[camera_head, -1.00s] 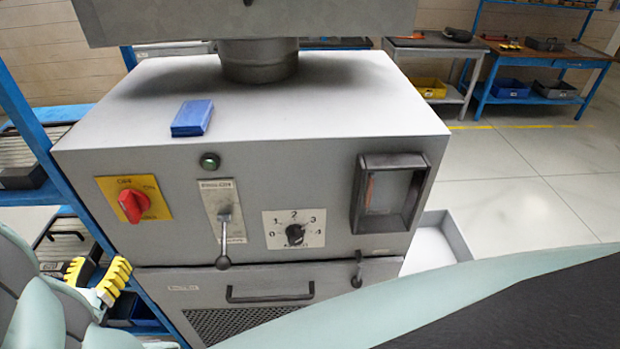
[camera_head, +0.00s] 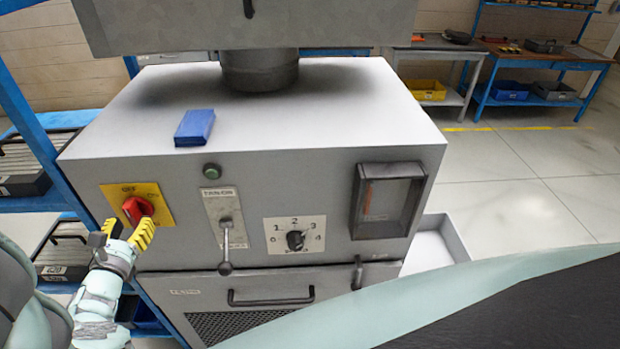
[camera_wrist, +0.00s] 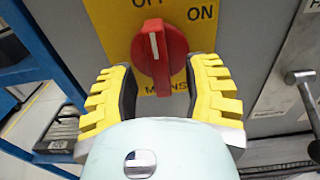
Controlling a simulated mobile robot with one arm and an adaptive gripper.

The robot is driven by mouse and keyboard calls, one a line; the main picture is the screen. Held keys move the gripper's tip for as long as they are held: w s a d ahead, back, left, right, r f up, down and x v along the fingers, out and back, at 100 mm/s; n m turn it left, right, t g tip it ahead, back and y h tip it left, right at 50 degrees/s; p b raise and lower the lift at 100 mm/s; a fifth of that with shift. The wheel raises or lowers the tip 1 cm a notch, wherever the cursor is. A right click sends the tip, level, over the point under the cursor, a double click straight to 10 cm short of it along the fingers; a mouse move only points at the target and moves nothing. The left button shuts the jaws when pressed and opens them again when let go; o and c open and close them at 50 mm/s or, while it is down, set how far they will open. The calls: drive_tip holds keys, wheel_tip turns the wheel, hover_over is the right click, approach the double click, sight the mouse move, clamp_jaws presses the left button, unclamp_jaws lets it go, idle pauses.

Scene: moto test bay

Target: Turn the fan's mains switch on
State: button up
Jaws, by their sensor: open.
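The mains switch is a red rotary knob (camera_head: 137,208) on a yellow plate (camera_head: 152,192) at the left of the grey cabinet's front. In the wrist view the red knob (camera_wrist: 159,58) has a white mark pointing up, toward the partly cut-off OFF label; ON is printed to the upper right. My gripper (camera_head: 127,234) is just below the knob in the head view. In the wrist view my gripper (camera_wrist: 160,92) is open, one yellow ribbed finger on each side of the knob's lower part. I see gaps between fingers and knob.
A lever (camera_head: 225,250), a dial (camera_head: 295,240), a green button (camera_head: 212,171) and a gauge window (camera_head: 387,200) are on the same front. A blue box (camera_head: 195,127) lies on the cabinet top. A blue shelf rack (camera_head: 30,120) stands close at the left.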

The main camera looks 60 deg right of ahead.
drive_tip(key=shift+b+x, duration=0.3)
drive_tip(key=shift+x, duration=0.9)
drive_tip(key=shift+o, duration=0.3)
clamp_jaws()
